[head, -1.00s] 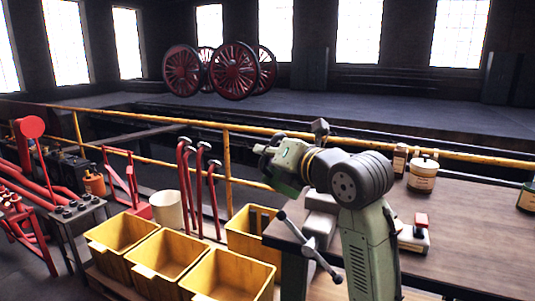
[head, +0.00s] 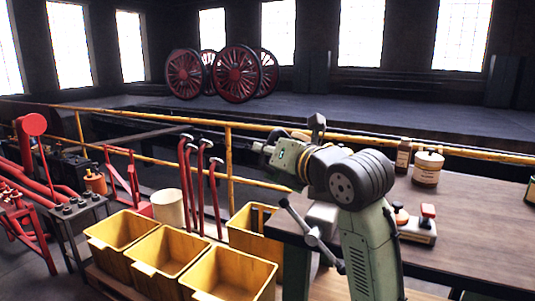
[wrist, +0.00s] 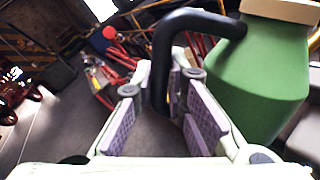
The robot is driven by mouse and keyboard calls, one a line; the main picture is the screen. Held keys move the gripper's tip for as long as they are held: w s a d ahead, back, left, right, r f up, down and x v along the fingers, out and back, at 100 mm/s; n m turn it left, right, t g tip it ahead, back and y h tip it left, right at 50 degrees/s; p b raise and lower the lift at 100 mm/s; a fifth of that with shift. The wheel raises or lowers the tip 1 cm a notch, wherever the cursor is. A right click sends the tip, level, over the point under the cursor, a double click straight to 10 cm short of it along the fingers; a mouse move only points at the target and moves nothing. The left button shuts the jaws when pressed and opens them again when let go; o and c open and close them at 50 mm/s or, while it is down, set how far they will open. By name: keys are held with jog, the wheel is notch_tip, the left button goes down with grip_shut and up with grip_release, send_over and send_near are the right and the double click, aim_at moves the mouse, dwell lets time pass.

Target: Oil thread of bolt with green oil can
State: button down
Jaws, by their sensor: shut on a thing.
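The green oil can (wrist: 262,80) fills the right of the wrist view. Its black handle (wrist: 165,50) curves down from the can's upper part between the padded fingers of my gripper (wrist: 157,95). My gripper is shut on this handle, and the can hangs to the right of the fingers. In the head view my gripper (head: 263,148) is raised over the left end of the workbench, pointing left. I cannot make out the can clearly there. I cannot pick out the bolt in either view.
Yellow bins (head: 165,258), red levers (head: 187,180) and a yellow railing (head: 228,165) stand to the left.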

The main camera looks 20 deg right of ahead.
dwell(0.3)
jog(key=shift+a+f+n+b, duration=0.15)
jog(key=shift+f+n+b, duration=0.25)
jog(key=shift+f+b, duration=0.6)
jog(key=shift+r, duration=0.25)
jog(key=shift+s, duration=0.1)
jog(key=shift+f+b, duration=0.15)
jog(key=shift+b, duration=0.15)
jog(key=shift+f+n+b, duration=0.3)
jog(key=shift+b, duration=0.3)
jog(key=shift+a, duration=0.1)
